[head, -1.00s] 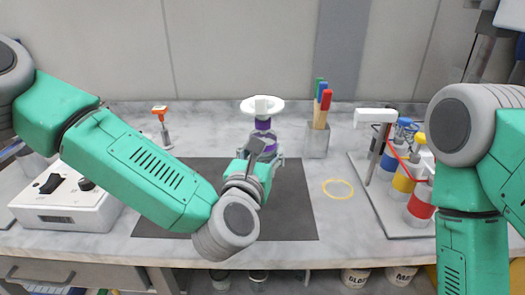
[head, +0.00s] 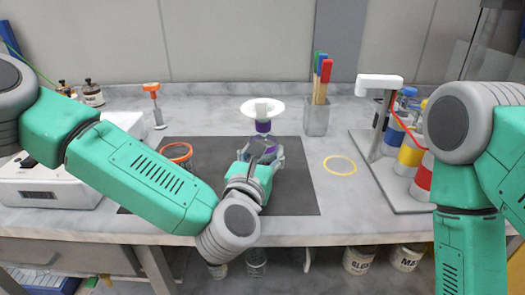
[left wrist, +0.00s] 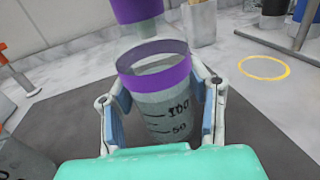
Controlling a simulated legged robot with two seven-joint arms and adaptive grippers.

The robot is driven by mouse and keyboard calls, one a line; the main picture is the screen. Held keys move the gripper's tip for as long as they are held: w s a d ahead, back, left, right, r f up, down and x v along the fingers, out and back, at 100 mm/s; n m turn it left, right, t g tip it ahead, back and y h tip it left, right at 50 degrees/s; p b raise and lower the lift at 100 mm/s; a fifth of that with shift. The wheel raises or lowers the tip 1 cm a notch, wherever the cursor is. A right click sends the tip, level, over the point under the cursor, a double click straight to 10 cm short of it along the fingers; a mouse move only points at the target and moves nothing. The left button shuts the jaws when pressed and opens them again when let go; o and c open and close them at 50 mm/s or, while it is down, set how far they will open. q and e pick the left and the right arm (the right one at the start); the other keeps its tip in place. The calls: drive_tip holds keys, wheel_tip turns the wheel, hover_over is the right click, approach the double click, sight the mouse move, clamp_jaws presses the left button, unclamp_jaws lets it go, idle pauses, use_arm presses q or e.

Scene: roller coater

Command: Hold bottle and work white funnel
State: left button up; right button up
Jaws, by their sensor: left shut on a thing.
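A clear graduated bottle (left wrist: 165,112) with a purple rim and the marks 100 and 50 stands between the fingers of my left gripper (left wrist: 160,108), which is shut on it. In the head view my left gripper (head: 264,152) is at the dark mat, largely covering the bottle. The white funnel (head: 262,110) is a wide white disc above the bottle, with a purple collar (head: 263,127) under it. In the left wrist view a purple band (left wrist: 137,10) shows above and behind the open bottle mouth; I cannot tell whether they touch. My right gripper is outside the view.
A dark mat (head: 300,195) lies under the bottle. A yellow ring (head: 340,166) is marked on the counter to its right. A rack (head: 385,190) with coloured bottles, a pen holder (head: 316,120), an orange-topped tool (head: 154,105) and a white device (head: 45,188) surround it.

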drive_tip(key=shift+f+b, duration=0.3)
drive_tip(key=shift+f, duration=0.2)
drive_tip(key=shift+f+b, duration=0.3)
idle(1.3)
